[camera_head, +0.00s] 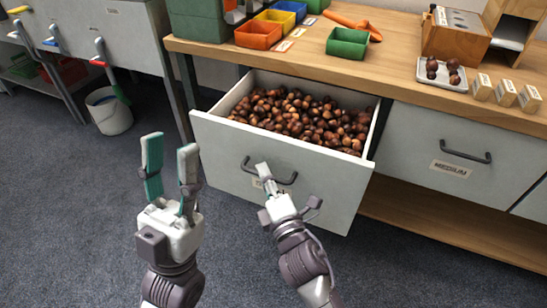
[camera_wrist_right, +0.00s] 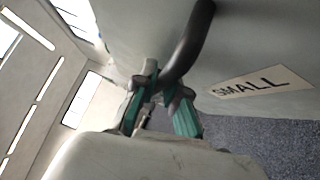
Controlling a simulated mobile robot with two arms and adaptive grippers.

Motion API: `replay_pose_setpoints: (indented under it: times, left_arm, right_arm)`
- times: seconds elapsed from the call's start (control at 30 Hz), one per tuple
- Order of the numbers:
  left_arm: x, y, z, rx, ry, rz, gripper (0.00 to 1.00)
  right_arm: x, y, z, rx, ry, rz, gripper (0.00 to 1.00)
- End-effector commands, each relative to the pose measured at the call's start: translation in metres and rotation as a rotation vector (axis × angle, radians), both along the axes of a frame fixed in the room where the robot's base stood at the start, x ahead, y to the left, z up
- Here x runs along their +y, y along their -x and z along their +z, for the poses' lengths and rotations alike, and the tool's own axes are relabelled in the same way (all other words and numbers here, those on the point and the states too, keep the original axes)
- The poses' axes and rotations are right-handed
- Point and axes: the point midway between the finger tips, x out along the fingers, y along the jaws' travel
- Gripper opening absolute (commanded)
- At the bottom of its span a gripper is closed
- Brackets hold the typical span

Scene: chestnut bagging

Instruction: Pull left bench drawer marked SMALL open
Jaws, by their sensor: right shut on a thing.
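The left bench drawer (camera_head: 270,172) is pulled out from the bench and full of brown chestnuts (camera_head: 300,118). Its dark bar handle (camera_head: 250,168) is on the light grey front. My right gripper (camera_head: 264,172) is at the handle, covering part of it. In the right wrist view the green fingers (camera_wrist_right: 163,105) are shut on the dark handle (camera_wrist_right: 188,42), and the SMALL label (camera_wrist_right: 262,82) shows beside it. My left gripper (camera_head: 170,158) is raised left of the drawer, its two green fingers apart, with nothing between them.
A closed drawer marked MEDIUM (camera_head: 450,168) is to the right. The wooden bench top (camera_head: 390,75) holds an orange bin (camera_head: 258,34), a green bin (camera_head: 347,43) and a white tray (camera_head: 424,77) with chestnuts. A white bucket (camera_head: 109,112) stands on the floor at left. The carpet in front is clear.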

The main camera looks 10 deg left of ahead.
Motion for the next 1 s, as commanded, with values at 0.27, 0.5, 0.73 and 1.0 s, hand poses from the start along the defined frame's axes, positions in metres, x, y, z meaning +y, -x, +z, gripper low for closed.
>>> replay_pose_setpoints:
  times: [0.27,0.5,0.73,1.0]
  left_arm:
    - [-0.0010,-0.0046,-0.0015,0.027,-0.009,0.002,0.40]
    - [-0.0009,-0.0046,-0.0015,0.027,-0.009,0.002,0.40]
    - [-0.0009,-0.0045,-0.0013,0.026,-0.009,0.002,0.40]
    - [-0.0013,-0.0044,-0.0018,0.027,-0.007,0.000,0.40]
  right_arm:
    - [0.0034,0.0129,-0.0006,0.001,0.002,-0.003,0.00]
    - [0.0035,0.0129,-0.0007,0.001,0.002,-0.003,0.00]
    - [0.0036,0.0129,-0.0005,0.000,0.001,-0.002,0.37]
    - [0.0036,0.0136,-0.0005,0.000,0.001,-0.001,0.37]
